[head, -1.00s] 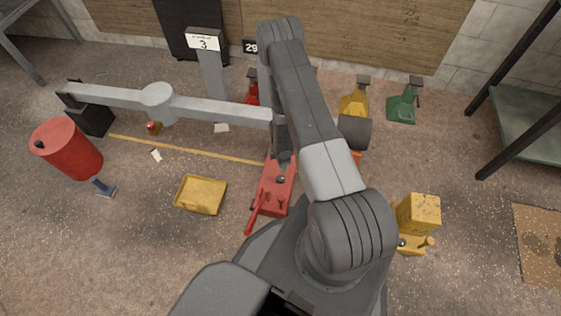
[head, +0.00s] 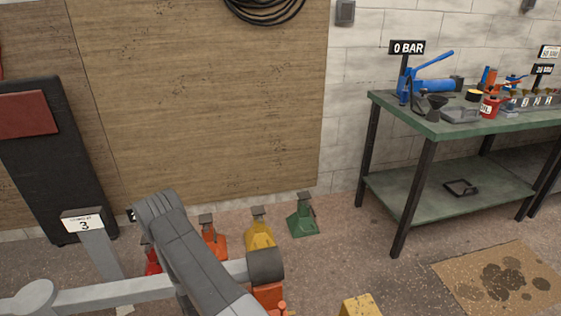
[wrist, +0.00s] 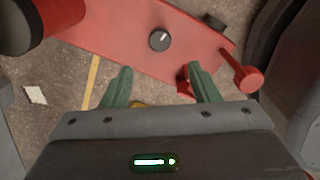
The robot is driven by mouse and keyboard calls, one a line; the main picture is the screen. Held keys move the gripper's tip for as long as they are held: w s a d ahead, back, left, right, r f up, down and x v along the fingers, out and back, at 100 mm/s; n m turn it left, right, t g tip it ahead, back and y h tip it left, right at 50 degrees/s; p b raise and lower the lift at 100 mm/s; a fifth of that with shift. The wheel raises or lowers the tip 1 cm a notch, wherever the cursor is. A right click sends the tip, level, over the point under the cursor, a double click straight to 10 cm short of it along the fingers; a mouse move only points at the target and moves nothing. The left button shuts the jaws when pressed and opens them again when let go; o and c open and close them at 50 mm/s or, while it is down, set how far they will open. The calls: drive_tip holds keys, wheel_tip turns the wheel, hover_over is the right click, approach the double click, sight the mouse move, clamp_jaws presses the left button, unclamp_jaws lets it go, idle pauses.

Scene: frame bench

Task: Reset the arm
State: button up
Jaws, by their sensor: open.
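My gripper (wrist: 161,90) is open, with its two green fingers spread apart and nothing visible between them. Beyond the fingers in the wrist view is a red body (wrist: 130,30) with a dark round knob (wrist: 159,40) and a red round-ended handle (wrist: 248,78). I cannot tell how far the fingers are from it. In the head view my grey arm (head: 190,255) rises from the bottom edge and bends over. My gripper is not visible there.
A green-topped bench (head: 440,130) with a blue pump (head: 428,98) stands at right. Red, orange (head: 214,240), yellow (head: 260,232) and green (head: 303,217) stands line the wall behind my arm. A grey beam (head: 110,293) crosses lower left. A stained mat (head: 455,270) lies at right.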

wheel_tip(320, 180, down, 11)
drive_tip(key=b, duration=0.8)
drive_tip(key=shift+r, duration=0.1)
wheel_tip(320, 180, up, 14)
drive_tip(key=p, duration=1.2)
wheel_tip(320, 180, down, 14)
drive_tip(key=b, duration=1.2)
drive_tip(key=shift+f+b, duration=0.25)
drive_tip(key=shift+b, duration=0.05)
drive_tip(key=shift+r+m+p, duration=0.2)
drive_tip(key=shift+m+p, duration=0.25)
drive_tip(key=shift+m, duration=0.65)
drive_tip(key=m, duration=0.4)
drive_tip(key=shift+p, duration=0.35)
drive_tip(key=m, duration=0.6)
